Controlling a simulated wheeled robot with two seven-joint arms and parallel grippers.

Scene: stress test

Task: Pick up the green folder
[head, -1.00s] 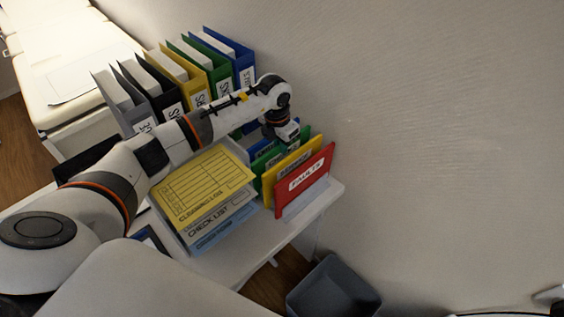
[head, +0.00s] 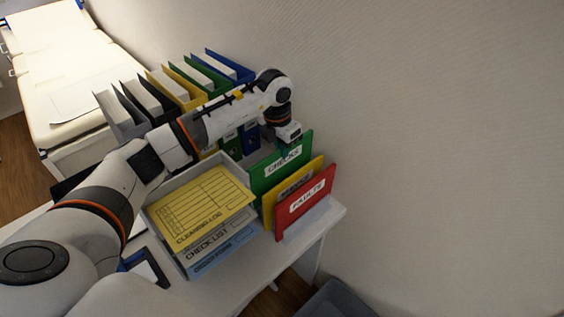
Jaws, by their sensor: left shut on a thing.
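The green folder (head: 267,181) has a white label on its upper part and stands upright behind a yellow folder (head: 268,212) and a red folder (head: 303,206). Its top edge is well above theirs, and its lower part is hidden behind them. My left gripper (head: 290,142) is shut on the green folder's top edge. Its fingertips are small and partly hidden by the folder. My right gripper is not in view.
A tray stack with a yellow cleaning log sheet (head: 205,205) stands left of the folders on the white table (head: 285,258). Several ring binders (head: 185,90) stand behind my arm. The wall is close on the right. A grey bin (head: 335,300) is on the floor below.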

